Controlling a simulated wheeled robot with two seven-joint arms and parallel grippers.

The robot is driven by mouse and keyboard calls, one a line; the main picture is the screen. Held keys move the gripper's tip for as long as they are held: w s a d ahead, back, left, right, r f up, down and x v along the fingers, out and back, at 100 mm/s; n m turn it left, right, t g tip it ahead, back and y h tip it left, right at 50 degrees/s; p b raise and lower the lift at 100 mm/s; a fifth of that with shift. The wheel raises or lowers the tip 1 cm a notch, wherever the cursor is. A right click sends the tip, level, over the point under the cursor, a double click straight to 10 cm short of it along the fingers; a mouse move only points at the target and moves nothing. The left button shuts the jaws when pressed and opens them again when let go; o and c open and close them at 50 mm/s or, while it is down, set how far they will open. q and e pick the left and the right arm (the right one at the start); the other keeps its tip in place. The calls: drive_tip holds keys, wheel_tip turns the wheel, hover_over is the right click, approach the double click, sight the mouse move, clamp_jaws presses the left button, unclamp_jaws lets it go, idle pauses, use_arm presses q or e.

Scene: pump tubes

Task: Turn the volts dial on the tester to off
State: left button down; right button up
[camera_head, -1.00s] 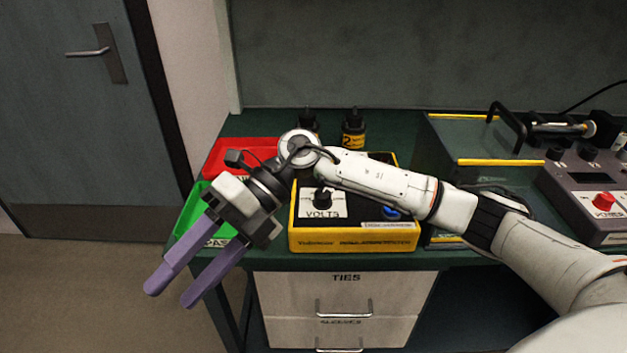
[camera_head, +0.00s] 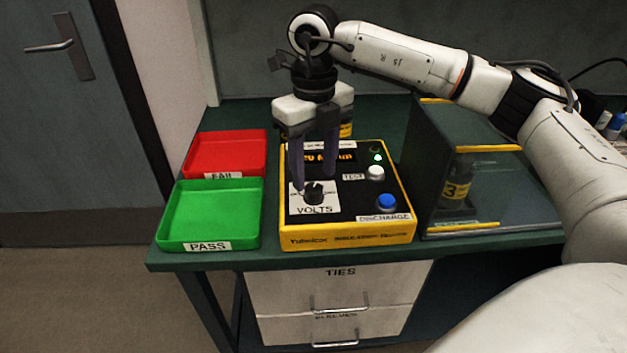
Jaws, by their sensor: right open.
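The yellow and black tester (camera_head: 345,237) sits on the green bench. Its black volts dial (camera_head: 313,190) is on a white plate marked VOLTS at the front left of the top face; its exact setting is too small to read. My right gripper (camera_head: 315,182) points down over the tester, open, with its purple fingers apart just behind and around the dial; I cannot tell whether they touch it. The tester's display is lit orange and partly hidden by the fingers. A green light is lit near a white TEST button (camera_head: 376,173) and a blue DISCHARGE button (camera_head: 387,202). My left gripper is out of view.
A green PASS tray (camera_head: 212,243) and a red FAIL tray (camera_head: 190,160) lie empty left of the tester. A clear-fronted case (camera_head: 505,190) holding a bottle marked 3 (camera_head: 455,180) stands close on the right. Another bottle is partly hidden behind my gripper.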

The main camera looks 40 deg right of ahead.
sight(314, 187)
drive_tip(key=shift+f, duration=1.75)
drive_tip(key=c, duration=1.1)
drive_tip(key=shift+o, duration=0.2)
